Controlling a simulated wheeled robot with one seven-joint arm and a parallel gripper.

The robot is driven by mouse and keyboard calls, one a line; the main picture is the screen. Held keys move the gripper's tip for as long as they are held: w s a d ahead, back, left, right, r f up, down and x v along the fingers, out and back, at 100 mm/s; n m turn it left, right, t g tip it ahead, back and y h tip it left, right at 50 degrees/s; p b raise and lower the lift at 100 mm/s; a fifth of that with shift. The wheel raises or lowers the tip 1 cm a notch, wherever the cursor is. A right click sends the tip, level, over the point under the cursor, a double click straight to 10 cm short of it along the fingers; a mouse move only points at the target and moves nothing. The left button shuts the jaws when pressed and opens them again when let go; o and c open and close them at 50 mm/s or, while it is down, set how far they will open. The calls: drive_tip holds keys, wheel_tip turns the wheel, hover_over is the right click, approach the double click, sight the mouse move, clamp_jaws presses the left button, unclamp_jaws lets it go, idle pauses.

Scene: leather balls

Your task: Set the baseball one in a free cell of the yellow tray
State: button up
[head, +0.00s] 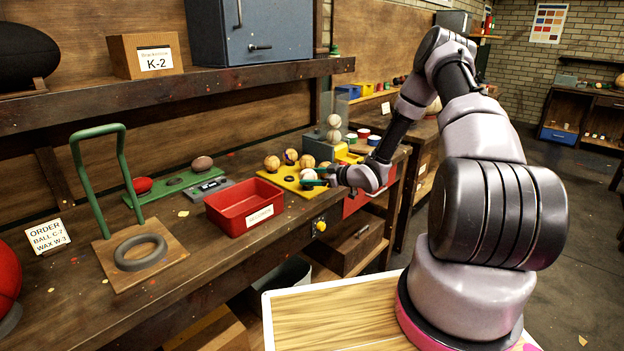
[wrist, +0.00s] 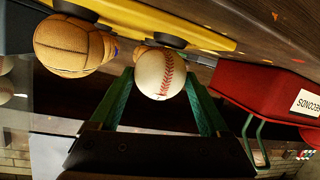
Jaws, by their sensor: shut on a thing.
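The white baseball with red stitching (wrist: 162,75) is between the green fingers of my gripper (wrist: 160,84), which is shut on it. In the head view the baseball (head: 308,174) shows at the front right part of the yellow tray (head: 273,177), with my gripper (head: 316,178) reaching in from the right. I cannot tell whether the ball touches the tray. The tray (wrist: 215,38) also shows in the wrist view with dark round cells, one of them (wrist: 171,40) bare just beyond the baseball. A tan ball (wrist: 66,45) stands beside it on the left.
Several balls stand at the back of the tray, including a tan one (head: 272,163) and a dark-patterned one (head: 290,156). A red bin (head: 243,206) is left of the tray. A clear case with balls (head: 333,128) and a yellow bin (head: 349,157) stand behind it.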

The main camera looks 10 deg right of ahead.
drive_tip(key=shift+f, duration=0.3)
drive_tip(key=o, duration=1.3)
